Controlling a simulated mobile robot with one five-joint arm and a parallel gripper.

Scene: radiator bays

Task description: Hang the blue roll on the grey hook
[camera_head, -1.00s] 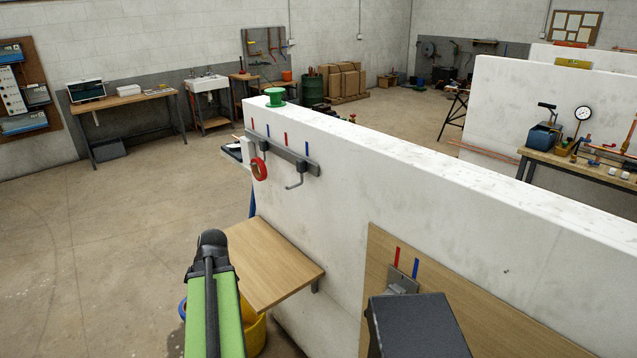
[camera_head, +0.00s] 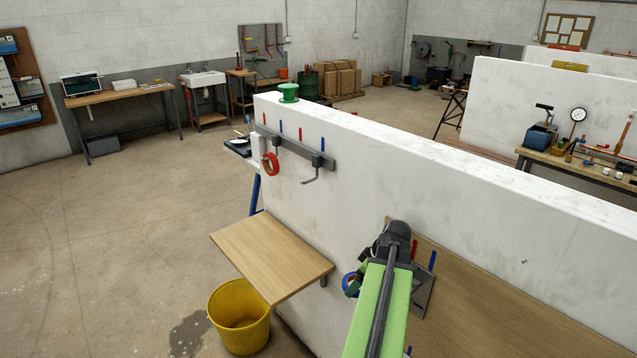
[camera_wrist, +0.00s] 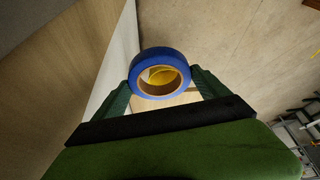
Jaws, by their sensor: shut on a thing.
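The blue roll (camera_wrist: 150,56), a ring with a tan inner core, is gripped between the two dark green fingers of my gripper (camera_wrist: 162,82). In the head view the blue roll (camera_head: 350,285) shows partly behind my arm, beside the wooden board. My gripper (camera_head: 362,272) there is partly hidden by my arm. A grey rail (camera_head: 295,148) on the white wall's left part carries two hooks. The empty grey hook (camera_head: 314,174) is below a blue mark. A red roll (camera_head: 271,164) hangs on the other hook. The blue roll is apart from both hooks.
A wooden shelf (camera_head: 270,255) juts from the wall below the rail, with a yellow bucket (camera_head: 240,318) on the floor beneath. A grey bracket (camera_head: 424,290) is close behind my arm on a wooden board (camera_head: 500,300). A green spool (camera_head: 288,93) stands on the wall top.

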